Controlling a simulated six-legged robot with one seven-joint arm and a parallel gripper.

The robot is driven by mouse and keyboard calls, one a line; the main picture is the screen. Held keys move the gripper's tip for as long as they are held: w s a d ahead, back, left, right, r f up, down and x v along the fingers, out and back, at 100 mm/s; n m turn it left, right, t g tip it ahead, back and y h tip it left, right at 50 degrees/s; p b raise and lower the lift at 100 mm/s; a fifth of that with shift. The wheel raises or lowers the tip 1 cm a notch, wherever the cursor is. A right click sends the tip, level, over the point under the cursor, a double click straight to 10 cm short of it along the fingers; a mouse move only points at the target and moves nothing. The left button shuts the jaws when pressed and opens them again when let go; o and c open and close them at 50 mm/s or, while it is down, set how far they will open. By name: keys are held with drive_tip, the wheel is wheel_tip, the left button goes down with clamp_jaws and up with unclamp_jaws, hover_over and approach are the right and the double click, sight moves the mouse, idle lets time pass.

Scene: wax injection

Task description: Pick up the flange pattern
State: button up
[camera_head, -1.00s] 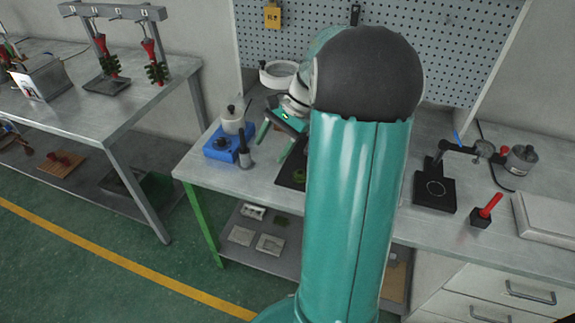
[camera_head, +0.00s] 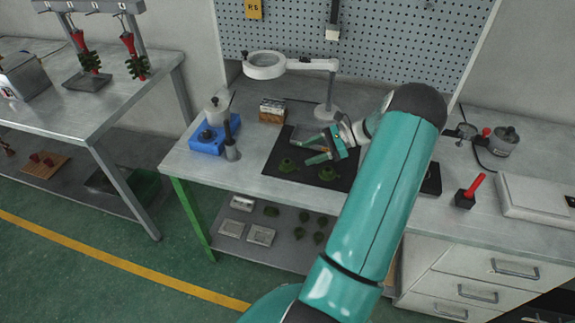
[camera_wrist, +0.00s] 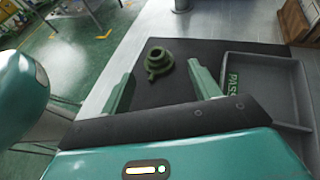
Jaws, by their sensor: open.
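A green flange pattern (camera_head: 287,164), with a round base and a raised hollow neck, stands upright on the black mat (camera_head: 269,168). In the wrist view the flange pattern (camera_wrist: 158,64) is beyond the fingertips, roughly centred between them and not touched. My gripper (camera_head: 308,150) is open and empty above the mat, to the right of this piece. Its two green fingers frame the gap in the wrist view (camera_wrist: 163,82).
A grey tray (camera_wrist: 270,100) with a PASS label is at right in the wrist view. A magnifier lamp (camera_head: 265,65) and small box (camera_head: 272,110) stand behind the mat. A blue-based pot (camera_head: 208,138) stands left. Several green pieces lie on the lower shelf.

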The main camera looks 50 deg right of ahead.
sight(289, 162)
drive_tip(key=x, duration=0.8)
drive_tip(key=shift+s+a+f, duration=0.1)
drive_tip(key=shift+a, duration=0.2)
drive_tip(key=c, duration=1.1)
